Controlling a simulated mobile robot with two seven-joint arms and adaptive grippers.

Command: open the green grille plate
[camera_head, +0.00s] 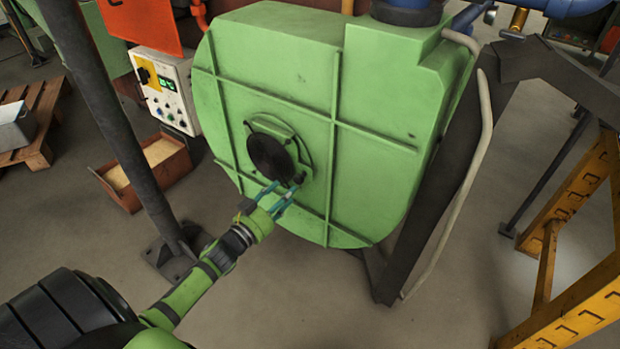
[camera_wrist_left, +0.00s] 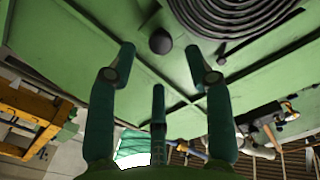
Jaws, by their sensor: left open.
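The green grille plate (camera_head: 270,157) is set in the front of a large green housing (camera_head: 370,120). Its round dark grille shows in the head view, and its concentric rings fill the top right of the left wrist view (camera_wrist_left: 235,14). A dark round knob (camera_head: 297,178) sits at the plate's lower right; it also shows in the left wrist view (camera_wrist_left: 160,41). My left gripper (camera_head: 284,193) is open, its fingers pointing at the knob. In the wrist view the fingertips (camera_wrist_left: 159,55) lie on either side of and below the knob, apart from it. My right gripper is not in view.
A dark post (camera_head: 125,140) stands left of my left arm. A control box (camera_head: 167,90) and a brown bin (camera_head: 145,172) are behind it. A dark slanted support (camera_head: 430,190) and a yellow steel frame (camera_head: 570,195) stand right. The floor before the housing is clear.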

